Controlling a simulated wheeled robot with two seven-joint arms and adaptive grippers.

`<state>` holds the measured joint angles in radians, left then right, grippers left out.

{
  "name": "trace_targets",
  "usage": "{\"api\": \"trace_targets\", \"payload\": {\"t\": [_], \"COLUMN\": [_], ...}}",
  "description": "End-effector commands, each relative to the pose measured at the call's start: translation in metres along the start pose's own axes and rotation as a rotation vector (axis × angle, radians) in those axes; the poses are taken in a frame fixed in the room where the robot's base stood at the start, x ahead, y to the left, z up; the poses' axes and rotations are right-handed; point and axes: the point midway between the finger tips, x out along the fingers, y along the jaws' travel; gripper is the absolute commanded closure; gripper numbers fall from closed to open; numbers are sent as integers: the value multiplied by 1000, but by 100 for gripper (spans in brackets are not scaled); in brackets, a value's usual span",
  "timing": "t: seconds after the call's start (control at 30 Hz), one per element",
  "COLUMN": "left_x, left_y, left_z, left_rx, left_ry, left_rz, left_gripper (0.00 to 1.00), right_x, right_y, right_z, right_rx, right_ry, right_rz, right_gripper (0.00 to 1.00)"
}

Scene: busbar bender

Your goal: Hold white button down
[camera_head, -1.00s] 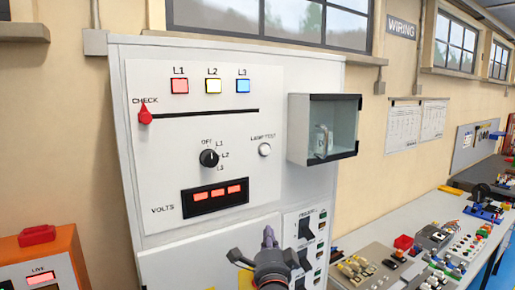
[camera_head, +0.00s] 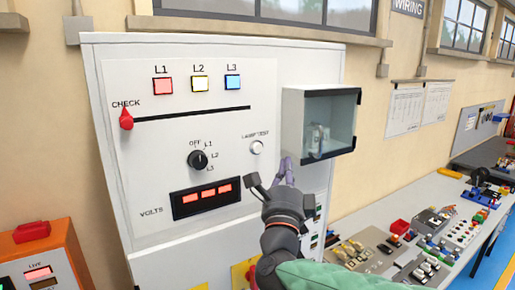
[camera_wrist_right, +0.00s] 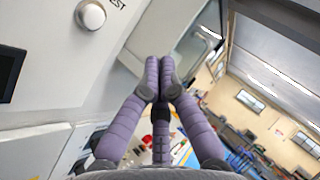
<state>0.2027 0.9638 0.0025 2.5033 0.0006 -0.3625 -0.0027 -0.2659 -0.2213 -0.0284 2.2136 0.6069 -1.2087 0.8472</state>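The white button (camera_head: 256,147) is a small round knob labelled LAMP TEST on the right side of the grey panel (camera_head: 262,85). It also shows at the top left of the right wrist view (camera_wrist_right: 91,14). My right gripper (camera_head: 286,168) is below and to the right of the button, apart from it. In the right wrist view its purple fingertips (camera_wrist_right: 160,68) are together with nothing between them. My left gripper is not in view.
A glass-fronted box (camera_head: 328,125) juts from the cabinet just right of the button. A black rotary knob (camera_head: 198,160), red check lever (camera_head: 126,119) and volts display (camera_head: 206,197) are on the panel. A workbench (camera_head: 390,205) with several parts stands at right.

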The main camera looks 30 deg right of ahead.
Motion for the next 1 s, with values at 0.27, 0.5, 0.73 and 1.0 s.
{"api": "trace_targets", "payload": {"t": [0.27, 0.5, 0.73, 1.0], "left_x": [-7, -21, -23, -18], "left_y": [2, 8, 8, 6], "left_z": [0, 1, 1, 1], "left_rx": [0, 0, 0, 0], "left_ry": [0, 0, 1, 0], "left_rz": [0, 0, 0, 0], "left_gripper": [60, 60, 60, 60], "right_x": [10, 31, 48, 60], "right_y": [6, 21, 36, 44], "right_z": [8, 23, 35, 44], "right_rx": [-4, -4, 0, -1], "right_ry": [-1, -1, 0, 0], "right_rz": [2, 3, -1, 0], "right_gripper": [100, 100, 100, 100]}}
